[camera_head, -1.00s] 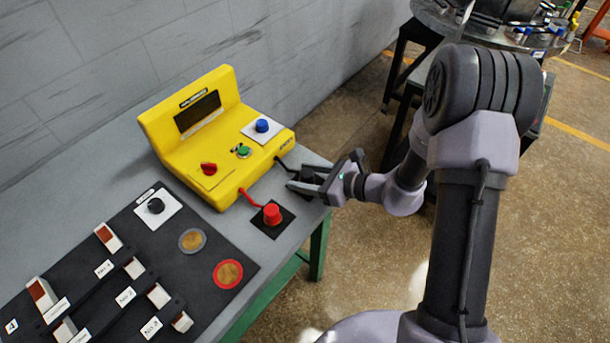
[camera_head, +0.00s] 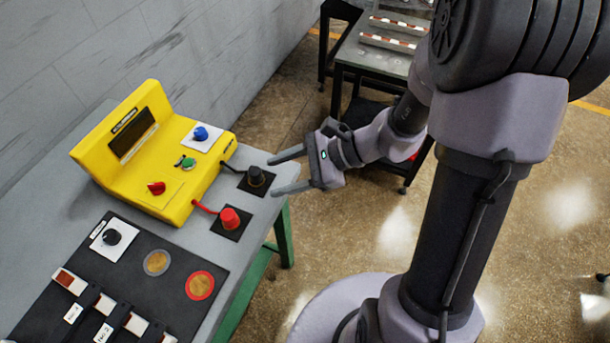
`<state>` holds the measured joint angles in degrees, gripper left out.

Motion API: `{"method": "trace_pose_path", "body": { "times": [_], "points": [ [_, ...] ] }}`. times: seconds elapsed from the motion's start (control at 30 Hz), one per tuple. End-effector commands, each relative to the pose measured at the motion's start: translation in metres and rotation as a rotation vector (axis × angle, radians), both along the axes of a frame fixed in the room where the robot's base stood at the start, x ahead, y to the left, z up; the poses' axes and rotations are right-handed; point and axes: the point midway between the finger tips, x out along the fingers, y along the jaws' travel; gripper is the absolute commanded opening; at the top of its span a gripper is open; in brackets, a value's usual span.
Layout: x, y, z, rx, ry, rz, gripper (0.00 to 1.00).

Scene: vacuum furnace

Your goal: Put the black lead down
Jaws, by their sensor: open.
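The black lead (camera_head: 256,177) stands upright on a dark square pad at the right edge of the grey table. Its short black cable runs to the yellow meter box (camera_head: 150,150). My gripper (camera_head: 282,172) is open and empty, just right of the black lead, its two fingers pointing left toward it. A small gap shows between the fingertips and the lead. The red lead (camera_head: 230,218) stands on its own dark pad (camera_head: 239,231) in front of the black one, with a red cable to the box.
A dark panel (camera_head: 120,272) with a black knob, two round discs and several switches lies at the table's front left. The yellow box carries red, green and blue knobs. A second table (camera_head: 380,62) stands behind my arm. Open floor lies to the right.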

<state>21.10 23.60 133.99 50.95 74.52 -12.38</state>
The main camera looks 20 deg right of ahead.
Motion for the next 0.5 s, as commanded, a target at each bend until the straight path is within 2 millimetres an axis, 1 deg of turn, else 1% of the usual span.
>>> {"method": "trace_pose_path", "body": {
  "times": [0.03, 0.07, 0.1, 0.17, 0.2, 0.3, 0.33, 0.4, 0.5],
  "points": [
    [-0.022, 0.010, 0.027, -0.116, -0.096, 0.134, 0.53],
    [-0.037, 0.013, 0.038, -0.194, -0.150, 0.215, 0.53],
    [-0.056, 0.013, 0.053, -0.306, -0.230, 0.320, 0.53],
    [-0.082, 0.008, 0.071, -0.485, -0.356, 0.459, 0.53],
    [-0.096, 0.001, 0.082, -0.603, -0.443, 0.537, 0.53],
    [-0.118, -0.019, 0.107, -0.863, -0.636, 0.665, 0.53],
    [-0.122, -0.025, 0.113, -0.926, -0.684, 0.687, 0.53],
    [-0.127, -0.035, 0.125, -1.038, -0.767, 0.720, 0.53],
    [-0.131, -0.043, 0.134, -1.117, -0.827, 0.738, 0.53]
  ]
}}
